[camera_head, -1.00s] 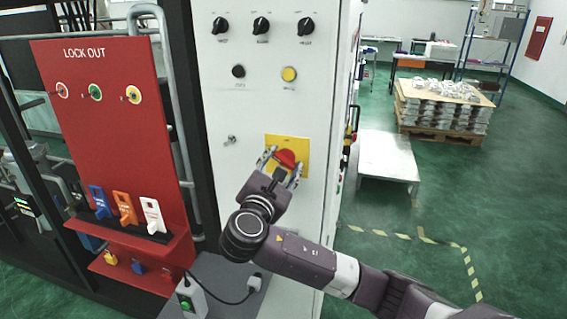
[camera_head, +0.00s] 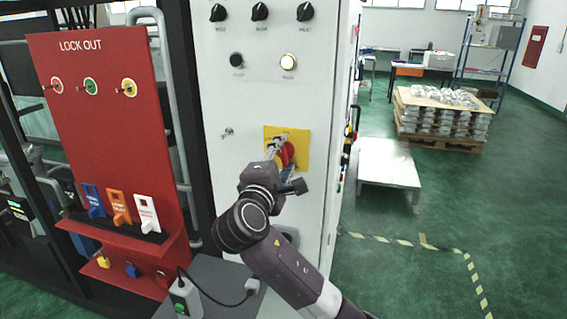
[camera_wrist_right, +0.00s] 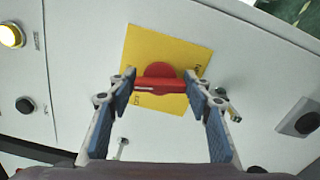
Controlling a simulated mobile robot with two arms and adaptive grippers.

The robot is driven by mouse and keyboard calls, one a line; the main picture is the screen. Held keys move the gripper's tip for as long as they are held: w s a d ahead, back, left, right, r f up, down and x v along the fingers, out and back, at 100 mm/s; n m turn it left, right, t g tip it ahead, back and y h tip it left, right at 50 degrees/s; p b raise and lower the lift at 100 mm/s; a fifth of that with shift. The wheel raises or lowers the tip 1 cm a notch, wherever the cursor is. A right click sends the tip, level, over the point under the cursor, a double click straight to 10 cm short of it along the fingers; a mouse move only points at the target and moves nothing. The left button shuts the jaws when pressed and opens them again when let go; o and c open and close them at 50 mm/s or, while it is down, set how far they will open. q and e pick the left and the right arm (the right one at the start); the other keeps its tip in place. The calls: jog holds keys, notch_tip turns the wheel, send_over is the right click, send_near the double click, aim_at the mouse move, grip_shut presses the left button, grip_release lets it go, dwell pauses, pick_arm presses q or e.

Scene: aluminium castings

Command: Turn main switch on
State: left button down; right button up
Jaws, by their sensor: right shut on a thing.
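The main switch is a red rotary knob (camera_head: 289,153) on a yellow plate (camera_head: 299,135) on the front of the white cabinet (camera_head: 240,160). My right gripper (camera_head: 283,158) is at the knob, with its wrist rolled over. In the right wrist view the fingers of this gripper (camera_wrist_right: 160,82) stand on both sides of the red knob (camera_wrist_right: 160,72) and are shut on its handle bar. Small lettering shows on the yellow plate (camera_wrist_right: 180,45), too blurred to read fully. My fingers partly hide the knob in the head view. My left gripper is not in view.
Above the switch are several black selectors (camera_head: 260,12) and a bright lit button (camera_head: 288,62). A red lock-out board (camera_head: 110,130) with coloured tags stands at left. A grey low table (camera_head: 388,165) and loaded pallet (camera_head: 440,118) stand at right on open green floor.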

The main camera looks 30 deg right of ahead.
jog(key=shift+f+m+b, duration=0.25)
jog(key=shift+m+b, duration=0.45)
jog(key=shift+m, duration=0.5)
jog(key=o, duration=1.1)
jog(key=shift+r, duration=0.1)
jog(key=shift+o, duration=0.3)
jog(key=shift+s+a, duration=0.1)
jog(key=v, duration=1.2)
